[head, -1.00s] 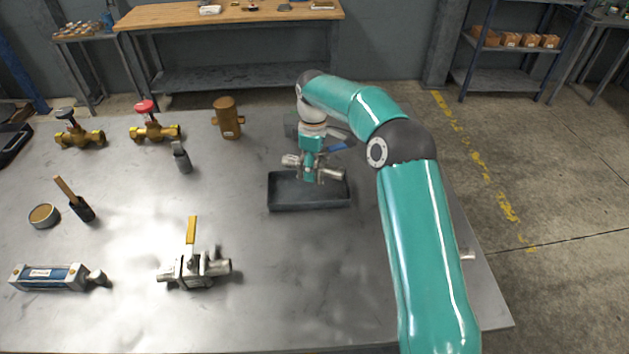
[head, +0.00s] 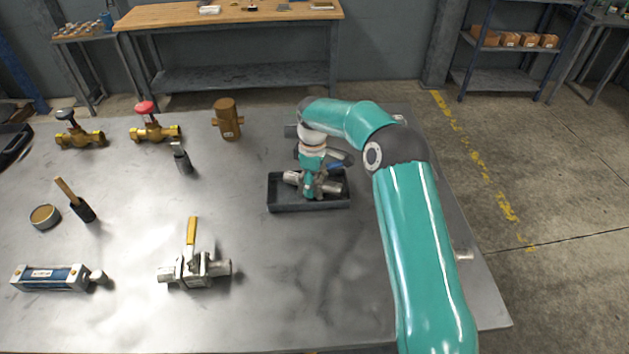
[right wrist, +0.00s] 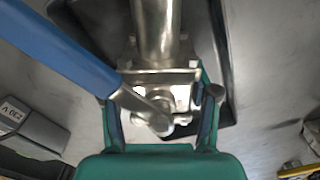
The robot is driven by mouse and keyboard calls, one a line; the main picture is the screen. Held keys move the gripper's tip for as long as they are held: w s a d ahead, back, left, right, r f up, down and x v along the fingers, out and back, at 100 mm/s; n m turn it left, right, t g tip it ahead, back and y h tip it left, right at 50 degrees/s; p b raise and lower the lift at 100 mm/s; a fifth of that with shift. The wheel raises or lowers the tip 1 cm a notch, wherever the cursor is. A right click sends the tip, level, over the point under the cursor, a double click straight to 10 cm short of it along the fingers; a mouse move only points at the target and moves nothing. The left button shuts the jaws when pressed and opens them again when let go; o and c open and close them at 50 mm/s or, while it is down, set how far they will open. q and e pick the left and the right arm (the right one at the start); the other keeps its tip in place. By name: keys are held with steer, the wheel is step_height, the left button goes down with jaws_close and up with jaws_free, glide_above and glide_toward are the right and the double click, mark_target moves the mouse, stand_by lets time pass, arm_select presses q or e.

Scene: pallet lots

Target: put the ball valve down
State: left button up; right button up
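The ball valve (head: 329,187) is a silver metal body with a blue lever. It is down inside the black tray (head: 310,206), lying across it; whether it touches the tray floor I cannot tell. My right gripper (head: 310,190) reaches down over the valve's middle. In the right wrist view the valve (right wrist: 158,78) sits between the fingers of my right gripper (right wrist: 160,115), which are against both sides of its body, and its blue lever (right wrist: 60,45) runs to the upper left. My left gripper is not in view.
Another ball valve with a yellow lever (head: 192,268) stands at the front left. A blue cylinder (head: 50,277), a tin (head: 44,215), a brush (head: 80,205), brass valves (head: 155,131) and a brass fitting (head: 228,120) are on the left. The table's front middle is clear.

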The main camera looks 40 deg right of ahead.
steer(key=shift+r, duration=0.15)
step_height(320, 180, up, 12)
stand_by(0.7)
stand_by(0.4)
